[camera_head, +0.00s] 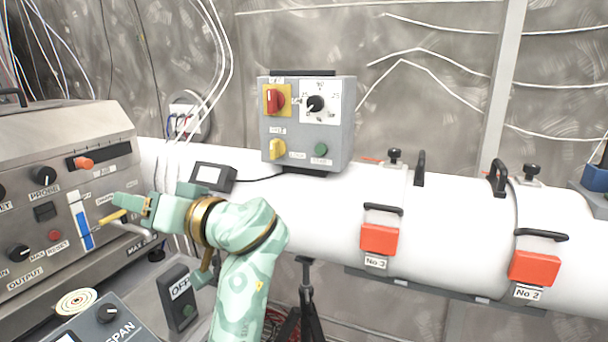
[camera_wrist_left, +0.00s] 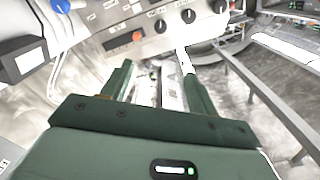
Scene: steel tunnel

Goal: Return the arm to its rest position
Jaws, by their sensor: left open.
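My left arm (camera_head: 245,270) is mint green with a gold wrist band and reaches up from the bottom middle of the head view. Whether a finger touches the lever or panel I cannot tell. My right gripper is not in view.
A white pipe (camera_head: 330,220) with orange latches (camera_head: 379,239) crosses behind the arm. A grey control box (camera_head: 307,120) and a small display (camera_head: 213,177) stand on it. A dark OFF switch box (camera_head: 178,297) is close below the gripper. Cables hang behind.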

